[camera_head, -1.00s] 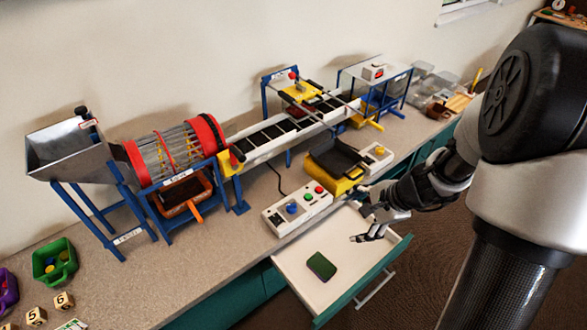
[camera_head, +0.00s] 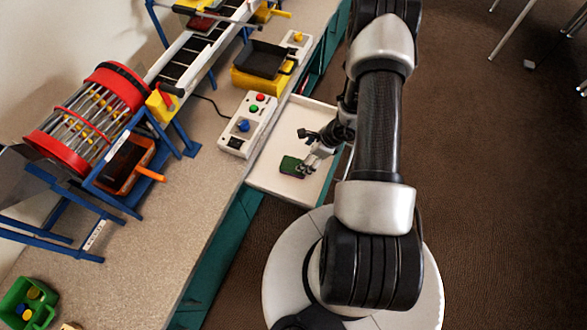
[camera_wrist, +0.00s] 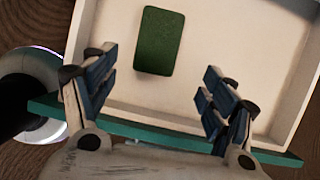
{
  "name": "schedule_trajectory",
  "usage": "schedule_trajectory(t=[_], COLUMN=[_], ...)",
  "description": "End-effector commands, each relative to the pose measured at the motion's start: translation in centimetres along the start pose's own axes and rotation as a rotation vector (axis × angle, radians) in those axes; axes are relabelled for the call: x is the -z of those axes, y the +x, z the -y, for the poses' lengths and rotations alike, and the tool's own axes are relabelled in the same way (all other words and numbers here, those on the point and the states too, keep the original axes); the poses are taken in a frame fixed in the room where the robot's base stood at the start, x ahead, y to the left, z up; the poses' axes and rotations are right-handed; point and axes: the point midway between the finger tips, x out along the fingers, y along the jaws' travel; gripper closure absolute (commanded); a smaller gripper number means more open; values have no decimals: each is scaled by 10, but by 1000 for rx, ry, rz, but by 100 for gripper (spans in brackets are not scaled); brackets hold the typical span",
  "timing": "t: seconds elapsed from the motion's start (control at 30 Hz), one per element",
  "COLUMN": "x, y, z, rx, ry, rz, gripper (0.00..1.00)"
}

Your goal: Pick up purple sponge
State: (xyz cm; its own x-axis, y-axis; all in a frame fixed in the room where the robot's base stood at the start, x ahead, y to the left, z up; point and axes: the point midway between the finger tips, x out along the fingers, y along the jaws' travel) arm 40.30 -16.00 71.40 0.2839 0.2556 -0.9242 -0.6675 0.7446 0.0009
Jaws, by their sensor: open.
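A small rounded block like a sponge (camera_head: 290,166) lies flat in the open white drawer (camera_head: 268,181). Its top is dark green and a dark edge shows below; I cannot clearly make out purple on it. In the wrist view the green block (camera_wrist: 160,40) lies beyond the fingertips, near the middle between them. My gripper (camera_head: 304,150) is over the drawer beside the block, to its upper right in the head view. In the wrist view my gripper (camera_wrist: 157,78) is open, with nothing between its fingers.
The drawer has low walls and a teal front (camera_wrist: 180,136). A control box (camera_head: 248,125) with coloured buttons and a yellow stand with a black tray (camera_head: 262,62) are on the counter above it. The rest of the drawer floor looks bare.

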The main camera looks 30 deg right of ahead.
Motion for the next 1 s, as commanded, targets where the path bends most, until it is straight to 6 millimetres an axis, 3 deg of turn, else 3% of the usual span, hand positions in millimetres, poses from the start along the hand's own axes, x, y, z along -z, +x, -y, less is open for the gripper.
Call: schedule_trajectory(t=[0.1,0.47,0.73,1.0], x=[1,-2,-7,-8], y=[26,50,90,94], z=[-1,-1,-5,-4], rx=[-2,-1,-1,0], ry=[-2,-3,-2,-1], rz=[0,0,0,0], gripper=[22,22,22,22])
